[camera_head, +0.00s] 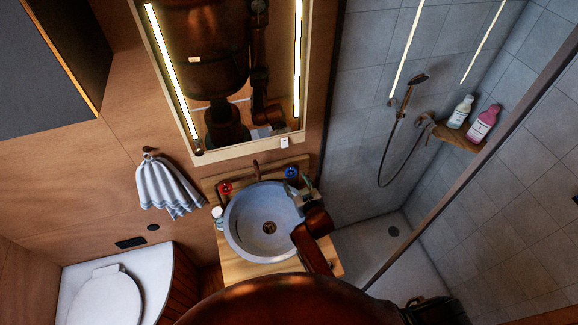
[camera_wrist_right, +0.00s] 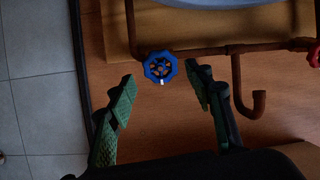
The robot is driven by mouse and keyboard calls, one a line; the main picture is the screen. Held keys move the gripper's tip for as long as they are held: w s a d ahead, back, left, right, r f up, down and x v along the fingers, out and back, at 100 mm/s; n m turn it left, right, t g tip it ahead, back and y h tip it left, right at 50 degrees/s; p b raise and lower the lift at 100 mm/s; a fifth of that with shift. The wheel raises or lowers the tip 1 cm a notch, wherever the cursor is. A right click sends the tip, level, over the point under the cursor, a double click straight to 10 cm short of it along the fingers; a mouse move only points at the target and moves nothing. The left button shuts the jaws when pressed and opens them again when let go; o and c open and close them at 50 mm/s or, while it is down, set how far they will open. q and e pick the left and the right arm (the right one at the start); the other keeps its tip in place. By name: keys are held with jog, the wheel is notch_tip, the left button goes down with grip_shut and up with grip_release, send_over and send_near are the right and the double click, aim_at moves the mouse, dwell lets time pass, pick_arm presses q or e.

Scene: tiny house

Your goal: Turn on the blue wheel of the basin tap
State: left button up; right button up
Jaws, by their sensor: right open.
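The blue wheel (camera_head: 291,173) of the tap is on the wall to the right of the spout (camera_head: 257,170), behind the round basin (camera_head: 241,243). My right gripper (camera_head: 305,194) is just in front of it at the basin's right rim, partly hidden by its own arm. In the right wrist view the blue wheel (camera_wrist_right: 160,67) shows face-on, between the spread green-padded fingertips of my open gripper (camera_wrist_right: 160,78). I cannot tell how deep the fingers reach. My left gripper is out of view.
A red wheel (camera_head: 225,188) is left of the spout. A white bottle (camera_head: 218,213) stands left of the basin. The wooden counter (camera_head: 240,272) carries the basin below a lit mirror (camera_head: 222,148). A glass shower edge (camera_head: 478,156) stands right; a towel (camera_head: 167,189) hangs left.

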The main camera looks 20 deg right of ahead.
aim_at(291, 174)
jog(key=shift+o, duration=1.1)
jog(key=x, duration=0.5)
jog(key=shift+w+f, duration=0.1)
jog(key=shift+w, duration=0.3)
jog(key=shift+w+f, duration=0.15)
jog(key=shift+w, duration=0.3)
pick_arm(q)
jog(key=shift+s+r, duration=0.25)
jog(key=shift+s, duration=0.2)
pick_arm(e)
jog(key=c, duration=1.2)
